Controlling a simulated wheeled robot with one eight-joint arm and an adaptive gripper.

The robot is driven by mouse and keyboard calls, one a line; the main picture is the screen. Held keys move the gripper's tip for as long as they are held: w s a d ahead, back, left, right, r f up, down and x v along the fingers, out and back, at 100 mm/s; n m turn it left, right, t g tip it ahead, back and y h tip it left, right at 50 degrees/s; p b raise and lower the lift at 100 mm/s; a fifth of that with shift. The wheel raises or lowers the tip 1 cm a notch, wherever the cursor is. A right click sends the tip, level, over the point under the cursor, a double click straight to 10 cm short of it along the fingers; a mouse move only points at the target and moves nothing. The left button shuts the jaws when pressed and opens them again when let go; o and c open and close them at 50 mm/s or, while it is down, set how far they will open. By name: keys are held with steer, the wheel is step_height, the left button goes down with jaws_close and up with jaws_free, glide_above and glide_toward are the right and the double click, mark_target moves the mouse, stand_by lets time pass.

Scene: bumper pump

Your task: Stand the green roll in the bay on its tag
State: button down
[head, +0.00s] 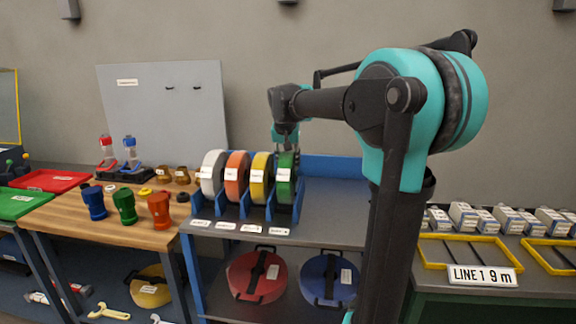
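The green roll (286,178) stands upright at the right end of a row of rolls in the blue rack (297,208). It carries a white label. White, orange and yellow rolls stand to its left. Small white tags lie along the shelf front, one below each roll, with one tag (278,231) below the green roll; their print is too small to read. My gripper (285,143) points down right at the top of the green roll. Its fingertips are small and partly hidden, so I cannot tell whether they grip the roll or whether it touches the rack floor.
The grey shelf (335,212) right of the rack is bare. Red (257,276) and blue (328,281) round cases lie on the lower shelf. A wooden bench (80,230) with coloured parts stands left. A counter with boxes and yellow frames (465,250) stands right. My arm hides part between.

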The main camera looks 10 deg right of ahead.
steer(key=shift+f, duration=0.4)
steer(key=c, duration=1)
jaws_free()
steer(key=shift+f, duration=0.1)
steer(key=v, duration=1.2)
